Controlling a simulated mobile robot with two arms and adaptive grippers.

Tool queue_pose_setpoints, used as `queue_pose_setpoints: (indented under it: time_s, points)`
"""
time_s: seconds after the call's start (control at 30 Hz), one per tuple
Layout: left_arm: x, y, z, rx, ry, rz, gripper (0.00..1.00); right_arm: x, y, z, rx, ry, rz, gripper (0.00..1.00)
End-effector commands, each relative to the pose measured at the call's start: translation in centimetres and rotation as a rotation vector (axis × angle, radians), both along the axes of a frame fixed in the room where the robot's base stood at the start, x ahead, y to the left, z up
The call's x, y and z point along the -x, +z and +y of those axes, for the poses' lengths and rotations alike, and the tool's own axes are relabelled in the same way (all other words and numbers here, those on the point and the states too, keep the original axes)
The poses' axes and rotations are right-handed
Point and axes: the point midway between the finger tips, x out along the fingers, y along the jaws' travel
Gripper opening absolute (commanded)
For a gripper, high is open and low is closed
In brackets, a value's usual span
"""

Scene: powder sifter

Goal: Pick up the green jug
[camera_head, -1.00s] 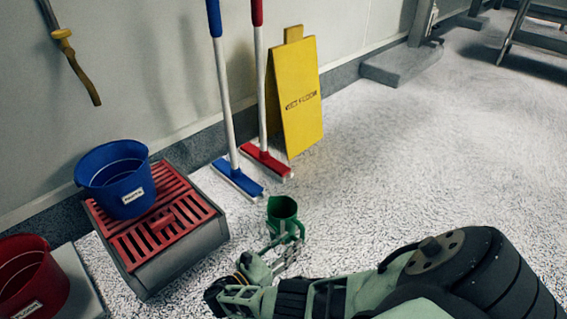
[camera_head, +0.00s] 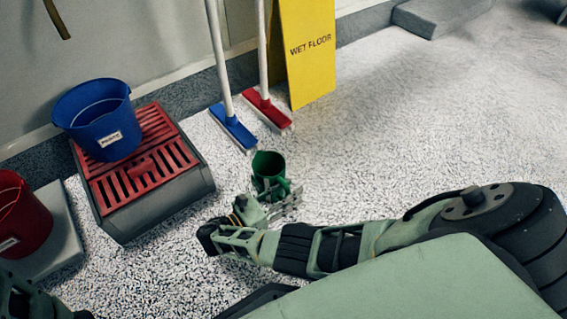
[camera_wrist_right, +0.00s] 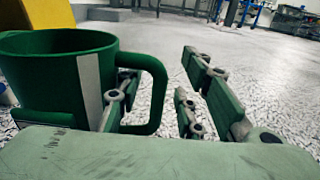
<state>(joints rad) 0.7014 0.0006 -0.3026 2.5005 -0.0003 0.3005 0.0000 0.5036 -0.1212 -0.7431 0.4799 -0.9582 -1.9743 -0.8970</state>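The green jug (camera_head: 268,168) stands upright, open top up, on the speckled floor in the head view, right of the red-grated bin. In the right wrist view the jug (camera_wrist_right: 52,80) fills the left side, its handle (camera_wrist_right: 157,90) pointing right. My right gripper (camera_head: 285,205) is right at the jug's near side. In the wrist view the right gripper (camera_wrist_right: 165,95) is open: one finger shows through the handle loop, the other stands apart to the right of the handle. Contact cannot be told. The jug's base is hidden there. My left gripper's fingers do not show.
A bin with a red grate (camera_head: 205,180) carries a blue bucket (camera_head: 88,112). A red bucket (camera_head: 22,220) stands at the left. A blue broom (camera_head: 233,130), a red broom (camera_head: 267,108) and a yellow wet-floor sign (camera_head: 308,60) stand behind the jug. Floor to the right is clear.

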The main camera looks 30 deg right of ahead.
Motion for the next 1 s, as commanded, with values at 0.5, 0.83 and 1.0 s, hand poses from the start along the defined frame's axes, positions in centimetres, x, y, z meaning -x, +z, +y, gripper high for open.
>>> queue_pose_setpoints:
  time_s: [0.5, 0.83, 1.0]
  points:
    - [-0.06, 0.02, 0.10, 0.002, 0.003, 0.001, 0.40, -0.01, 0.02, 0.07, 0.000, 0.000, 0.000, 0.11]
    - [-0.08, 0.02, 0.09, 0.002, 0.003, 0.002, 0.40, 0.00, 0.01, 0.05, 0.000, 0.000, 0.000, 0.00]
    - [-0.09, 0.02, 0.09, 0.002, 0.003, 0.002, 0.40, -0.03, 0.08, 0.05, 0.001, 0.000, -0.002, 0.00]
